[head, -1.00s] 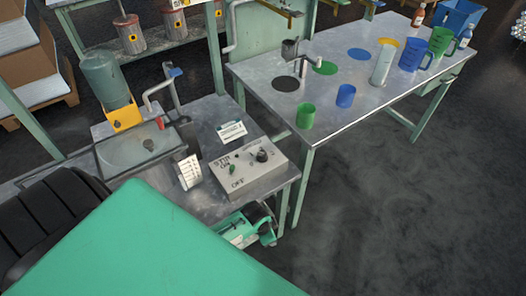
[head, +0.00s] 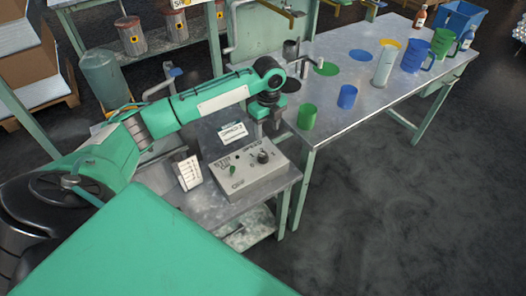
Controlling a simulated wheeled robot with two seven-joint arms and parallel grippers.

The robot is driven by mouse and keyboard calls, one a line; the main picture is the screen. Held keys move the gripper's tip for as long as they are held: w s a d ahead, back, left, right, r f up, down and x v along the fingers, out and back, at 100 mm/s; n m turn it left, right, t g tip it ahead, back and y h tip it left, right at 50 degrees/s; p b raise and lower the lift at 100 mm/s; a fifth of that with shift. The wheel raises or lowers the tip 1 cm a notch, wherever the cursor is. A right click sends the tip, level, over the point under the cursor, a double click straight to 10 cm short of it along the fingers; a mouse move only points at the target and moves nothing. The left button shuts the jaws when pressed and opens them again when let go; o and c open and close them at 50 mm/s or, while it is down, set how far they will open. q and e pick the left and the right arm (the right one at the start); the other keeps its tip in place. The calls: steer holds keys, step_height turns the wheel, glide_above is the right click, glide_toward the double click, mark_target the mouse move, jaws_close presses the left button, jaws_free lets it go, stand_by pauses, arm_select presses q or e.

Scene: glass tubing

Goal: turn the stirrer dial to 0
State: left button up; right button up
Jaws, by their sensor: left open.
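The stirrer control box (head: 250,183) is a light grey box on the near metal bench. Its black dial (head: 262,157) stands near the box's back right corner, and I cannot read its setting. A green switch (head: 231,170) sits to its left, beside stir, on and off lettering. My left gripper (head: 265,131) points down with its jaws open, in the picture just above the dial and apart from it. Whether it is exactly over the dial, I cannot tell. My right gripper is out of view.
A small labelled card (head: 232,133) lies behind the box and a white card (head: 188,173) stands to its left. A green cup (head: 307,116) and a blue cup (head: 347,96) stand on the long table (head: 390,100). My left arm hides much of the sink area.

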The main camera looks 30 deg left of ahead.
arm_select(q)
steer(key=r, duration=0.1)
glide_above(263, 154)
steer(key=shift+m, duration=0.3)
step_height(263, 154, down, 6)
steer(key=shift+w+f, duration=0.1)
step_height(263, 154, down, 6)
steer(key=shift+r+p, duration=0.2)
steer(key=shift+p, duration=0.2)
steer(key=shift+f, duration=0.5)
steer(key=c, duration=0.9)
steer(key=shift+c, duration=0.3)
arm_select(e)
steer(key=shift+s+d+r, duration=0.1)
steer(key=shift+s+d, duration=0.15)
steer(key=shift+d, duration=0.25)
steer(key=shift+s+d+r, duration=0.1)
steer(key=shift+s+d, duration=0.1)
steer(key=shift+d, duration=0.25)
